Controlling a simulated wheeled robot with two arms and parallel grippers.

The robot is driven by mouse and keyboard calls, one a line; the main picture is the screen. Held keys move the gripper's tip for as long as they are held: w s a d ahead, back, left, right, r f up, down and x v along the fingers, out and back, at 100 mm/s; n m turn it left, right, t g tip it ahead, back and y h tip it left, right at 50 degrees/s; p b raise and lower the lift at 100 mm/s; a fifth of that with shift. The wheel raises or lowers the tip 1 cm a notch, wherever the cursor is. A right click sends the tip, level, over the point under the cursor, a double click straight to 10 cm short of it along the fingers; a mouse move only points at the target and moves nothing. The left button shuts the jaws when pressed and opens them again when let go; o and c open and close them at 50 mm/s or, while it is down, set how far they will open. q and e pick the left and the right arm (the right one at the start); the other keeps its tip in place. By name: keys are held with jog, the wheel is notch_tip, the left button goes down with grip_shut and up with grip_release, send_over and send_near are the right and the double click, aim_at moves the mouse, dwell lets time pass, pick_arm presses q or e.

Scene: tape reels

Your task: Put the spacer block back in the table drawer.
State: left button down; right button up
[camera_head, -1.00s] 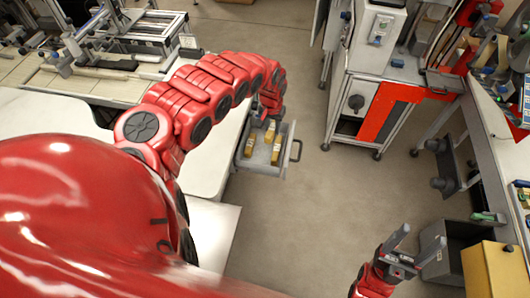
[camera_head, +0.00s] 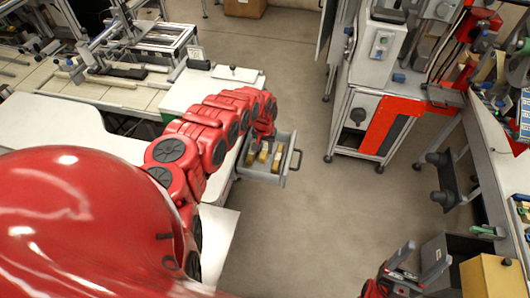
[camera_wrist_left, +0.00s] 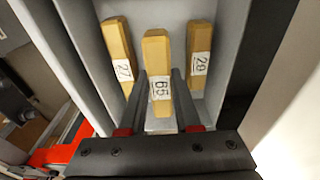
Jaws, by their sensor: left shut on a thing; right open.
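The table drawer (camera_head: 291,163) is pulled open, with its handle at the right end. My left gripper (camera_wrist_left: 162,98) is shut on the middle spacer block (camera_wrist_left: 156,52), a yellow block with a white number label. The held block is at the drawer, between two similar yellow blocks (camera_wrist_left: 118,45) (camera_wrist_left: 199,45) in the left wrist view. I cannot tell whether its bottom touches the drawer floor. In the head view, my left arm partly hides the drawer's far side. My right gripper (camera_head: 400,262) is open and empty at the bottom right, over the floor.
The white table (camera_head: 215,95) adjoins the drawer on the left. A grey bin (camera_head: 436,262) and a yellow box (camera_head: 492,277) stand near my right gripper. A machine cabinet with an orange panel (camera_head: 384,118) stands at the back right. The floor between is clear.

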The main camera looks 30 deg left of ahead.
aim_at(265, 154)
pick_arm(q)
notch_tip(265, 154, down, 2)
jog(key=shift+s+f, duration=0.1)
jog(key=shift+f, duration=0.55)
jog(key=shift+a, duration=0.1)
jog(key=shift+f, duration=0.1)
jog(key=shift+f+b, duration=0.3)
jog(key=c, duration=0.6)
grip_release()
jog(key=shift+r, duration=0.1)
